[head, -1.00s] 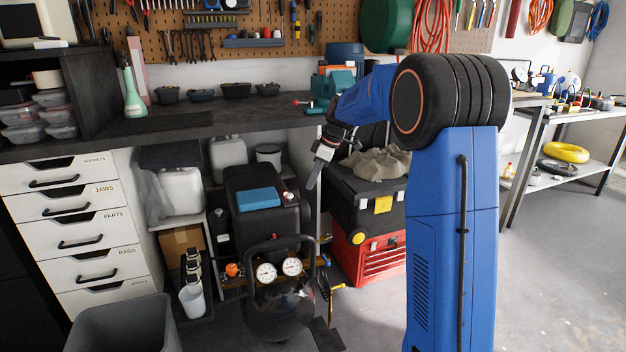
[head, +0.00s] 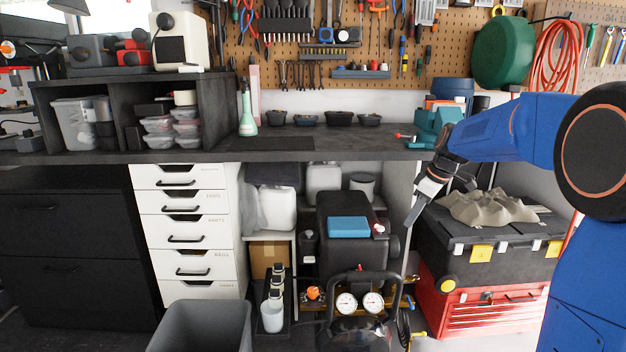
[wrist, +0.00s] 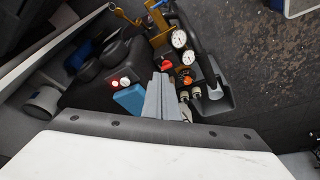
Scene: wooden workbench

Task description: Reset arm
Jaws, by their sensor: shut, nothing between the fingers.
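My gripper (head: 411,218) hangs at the end of my blue arm, in front of the bench edge and left of the black toolbox. Its grey fingers point down and are shut together, with nothing between them. The wrist view shows the closed fingers (wrist: 159,100) over the black compressor, beside its blue block. The gripper appears clear of the toolbox and the compressor, though the exact gap cannot be told.
A dark workbench (head: 290,146) spans the view. Below it are white drawers (head: 187,222), the compressor (head: 345,258) with gauges, and a black toolbox (head: 487,244) on a red chest (head: 490,308). A grey bin (head: 203,325) stands in front. The bench's middle top is mostly clear.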

